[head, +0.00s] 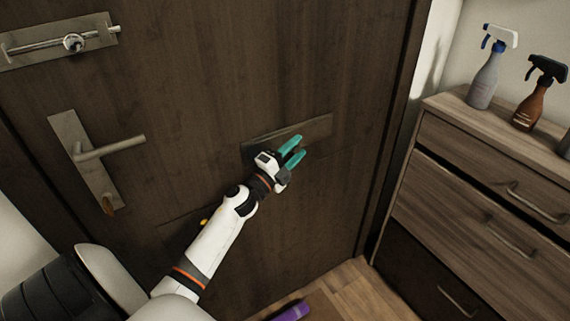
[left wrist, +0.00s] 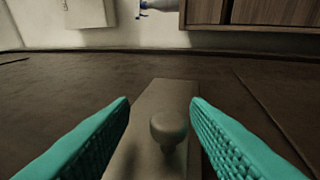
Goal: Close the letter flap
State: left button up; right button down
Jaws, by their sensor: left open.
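The letter flap (head: 316,130) is a grey metal plate set across the dark wooden door, right of the handle. My left gripper (head: 300,146) is at the flap, its teal fingers over the plate's lower middle and partly covering it. In the left wrist view the flap (left wrist: 160,95) runs away between the open fingers. A rounded knob (left wrist: 168,128) stands on it between the two fingers, with visible gaps on both sides. I cannot tell how far the flap stands out from the door. My right gripper is not in view.
The door has a lever handle (head: 110,148) at left and a sliding bolt (head: 72,42) above. A wooden drawer chest (head: 470,180) stands at right with a grey spray bottle (head: 484,82) and a brown one (head: 533,104). A purple item (head: 293,312) lies low in front.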

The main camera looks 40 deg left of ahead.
pick_arm(q)
jog(key=b+v, duration=0.1)
jog(key=v, duration=0.8)
jog(key=shift+s+r, duration=0.2)
jog(key=shift+s, duration=0.05)
jog(key=shift+f, duration=0.15)
